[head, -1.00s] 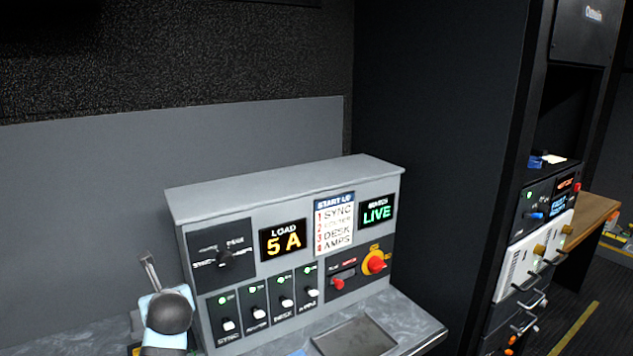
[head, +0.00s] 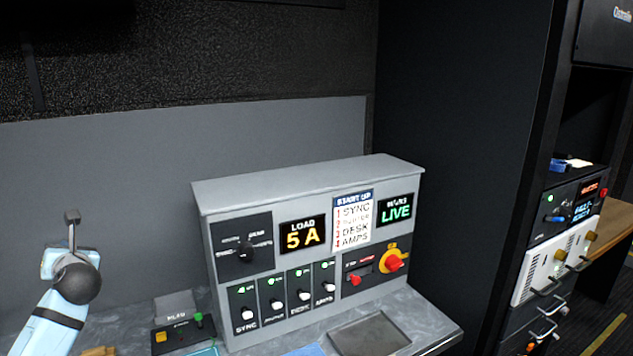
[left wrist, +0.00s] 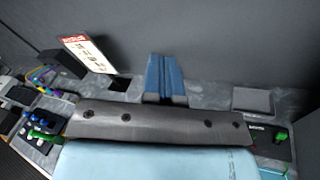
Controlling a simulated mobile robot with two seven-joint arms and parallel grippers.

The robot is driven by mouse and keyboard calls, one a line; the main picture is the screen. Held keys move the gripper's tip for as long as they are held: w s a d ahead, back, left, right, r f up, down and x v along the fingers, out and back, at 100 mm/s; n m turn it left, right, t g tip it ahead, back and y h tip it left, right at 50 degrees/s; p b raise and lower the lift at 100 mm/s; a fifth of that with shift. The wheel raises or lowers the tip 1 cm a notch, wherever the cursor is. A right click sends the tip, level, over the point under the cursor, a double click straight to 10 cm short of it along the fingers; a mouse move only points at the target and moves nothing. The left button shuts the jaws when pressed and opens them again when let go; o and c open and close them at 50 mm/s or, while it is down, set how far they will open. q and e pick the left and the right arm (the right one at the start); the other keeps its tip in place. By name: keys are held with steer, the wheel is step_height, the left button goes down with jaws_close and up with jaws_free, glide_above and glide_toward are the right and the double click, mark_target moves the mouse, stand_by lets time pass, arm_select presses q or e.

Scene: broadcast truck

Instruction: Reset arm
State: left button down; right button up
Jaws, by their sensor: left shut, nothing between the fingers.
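My left gripper (head: 72,217) is raised at the left in the head view, fingers pointing up, shut and empty. It is clear of the grey power panel (head: 305,178) to its right. The panel shows LOAD 5 A (head: 302,235) and a green LIVE display (head: 396,208). Its row of switches has green lights lit. A red knob on a yellow plate (head: 393,262) is at its right. My right gripper is in neither view.
A shallow grey tray (head: 370,335) lies before the panel. A dark cabinet wall (head: 460,150) and equipment rack (head: 548,262) stand at the right. A red-headed sign (left wrist: 88,55) shows in the wrist view.

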arm_select(q)
steer(key=s+a+r+y, duration=0.1)
steer(key=a+r, duration=0.2)
steer(key=a, duration=0.1)
steer(key=s+d+f+m+t+h, duration=0.45)
steer(key=d+f+m+h, duration=0.65)
steer(key=m, duration=0.7)
steer(key=s+d+f+m+t+h, duration=0.4)
steer(key=s+d+f+m+h, duration=0.25)
steer(key=d+f+m, duration=0.8)
steer(key=s+d+f+m+g, duration=0.2)
steer(key=s+f+m+g, duration=0.3)
steer(key=s+f+m, duration=0.4)
steer(key=s+d+f+m+g, duration=0.2)
steer(key=s+f+m+g, duration=0.3)
steer(key=s+f+m, duration=0.45)
steer(key=d+r+n, duration=0.2)
steer(key=d+n, duration=0.1)
steer(key=d, duration=0.3)
steer(key=d+r+n+t+p, duration=0.1)
steer(key=d+r+n, duration=0.1)
steer(key=d+n, duration=0.2)
steer(key=d, duration=0.3)
steer(key=shift+s, duration=0.3)
